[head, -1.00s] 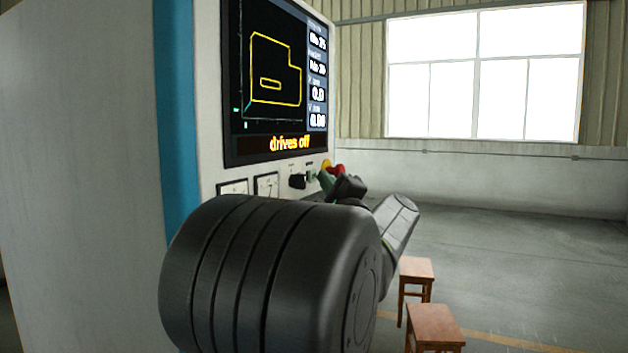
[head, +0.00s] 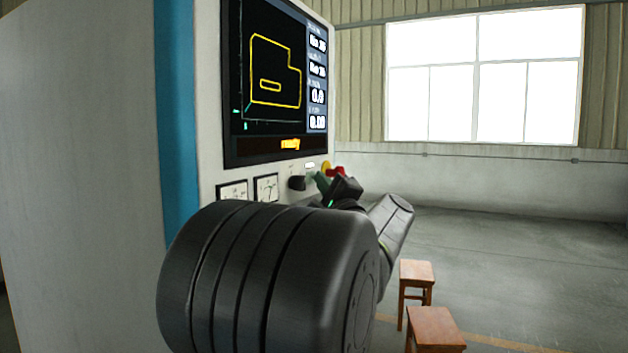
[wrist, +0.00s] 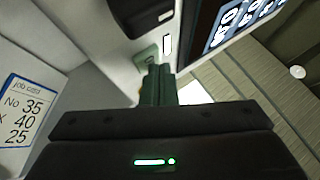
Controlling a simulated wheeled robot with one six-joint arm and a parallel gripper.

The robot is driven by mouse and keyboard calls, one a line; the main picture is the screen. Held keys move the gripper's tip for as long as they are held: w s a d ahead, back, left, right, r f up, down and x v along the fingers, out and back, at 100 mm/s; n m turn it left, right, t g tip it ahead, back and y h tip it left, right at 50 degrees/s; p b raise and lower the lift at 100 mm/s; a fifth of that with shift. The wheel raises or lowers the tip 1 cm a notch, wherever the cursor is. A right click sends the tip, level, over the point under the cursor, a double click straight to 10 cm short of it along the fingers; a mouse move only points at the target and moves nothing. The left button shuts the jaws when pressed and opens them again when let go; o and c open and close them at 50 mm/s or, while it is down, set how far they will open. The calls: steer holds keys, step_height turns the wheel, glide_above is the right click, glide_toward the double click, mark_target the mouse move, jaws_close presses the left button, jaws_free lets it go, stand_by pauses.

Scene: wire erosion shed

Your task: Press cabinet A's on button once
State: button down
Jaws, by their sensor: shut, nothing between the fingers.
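The cabinet (head: 90,130) fills the left of the head view; no letter A is readable on it. Its screen (head: 275,75) shows a yellow outline and a short yellow word that looks like "ready". My gripper (head: 320,181) is shut and empty, with its green fingertips at the panel below the screen. In the wrist view the fingers (wrist: 158,84) point at a pale green square button (wrist: 147,56), partly behind the tips. I cannot tell whether they touch it. A small white lit lamp (wrist: 167,45) is beside the button.
A black knob (head: 297,183) is left of my fingertips, and a red mushroom button (head: 338,172) is close on the right. Two gauges (head: 266,187) are further left. A job card (wrist: 22,110) shows in the wrist view. Wooden stools (head: 417,271) stand on the floor at right.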

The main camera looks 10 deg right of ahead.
steer(key=shift+s+d, duration=0.1)
stand_by(0.3)
steer(key=shift+s+d+b, duration=0.3)
steer(key=shift+s+d, duration=0.05)
steer(key=shift+d, duration=0.2)
steer(key=s+d, duration=0.1)
steer(key=d, duration=0.1)
steer(key=s+d+b, duration=0.1)
steer(key=d, duration=0.1)
steer(key=shift+s, duration=0.4)
stand_by(0.5)
steer(key=p, duration=0.1)
steer(key=w+a+p, duration=0.1)
steer(key=p, duration=0.1)
steer(key=shift+r+p, duration=0.25)
steer(key=shift+p, duration=0.05)
